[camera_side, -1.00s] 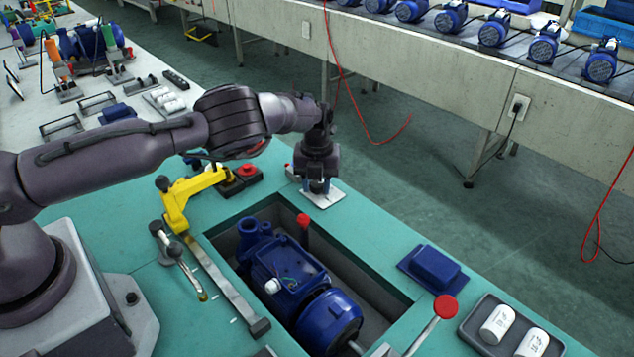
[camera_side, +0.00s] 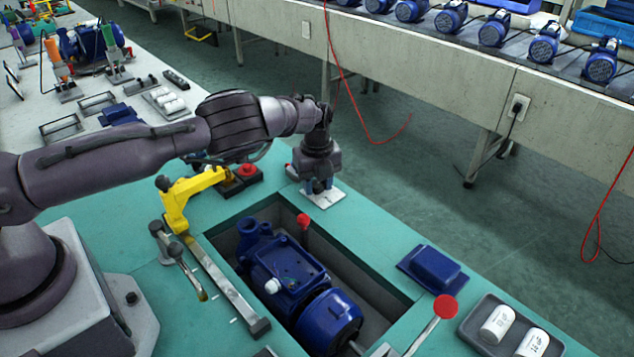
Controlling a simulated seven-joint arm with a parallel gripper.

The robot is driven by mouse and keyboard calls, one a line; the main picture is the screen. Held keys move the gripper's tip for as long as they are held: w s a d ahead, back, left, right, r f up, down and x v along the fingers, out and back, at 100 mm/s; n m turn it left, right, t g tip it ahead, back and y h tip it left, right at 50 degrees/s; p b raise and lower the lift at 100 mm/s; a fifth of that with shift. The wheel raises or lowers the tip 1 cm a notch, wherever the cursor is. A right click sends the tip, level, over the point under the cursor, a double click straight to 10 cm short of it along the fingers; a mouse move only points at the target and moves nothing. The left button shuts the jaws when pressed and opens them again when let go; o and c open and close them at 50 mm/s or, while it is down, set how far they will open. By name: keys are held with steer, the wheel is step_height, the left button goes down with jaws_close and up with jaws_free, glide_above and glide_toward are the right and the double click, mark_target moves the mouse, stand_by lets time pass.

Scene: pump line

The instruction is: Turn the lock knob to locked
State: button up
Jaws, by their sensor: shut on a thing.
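My gripper (camera_side: 318,188) points straight down over a small white plate (camera_side: 325,199) at the back edge of the green bench. The fingers sit low, close to the plate. The knob's pointer and any locked mark cannot be made out.
A blue pump (camera_side: 285,268) lies in a recess in the bench, with a red-topped pin (camera_side: 303,221) beside it. A yellow clamp arm (camera_side: 186,203) and a red button (camera_side: 247,170) stand left of my gripper. A blue block (camera_side: 433,268) and a grey tray (camera_side: 468,331) with white cylinders are at right.

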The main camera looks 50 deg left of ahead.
mark_target(317, 183)
steer(key=shift+r, duration=0.1)
steer(key=o, duration=0.9)
step_height(317, 183, up, 13)
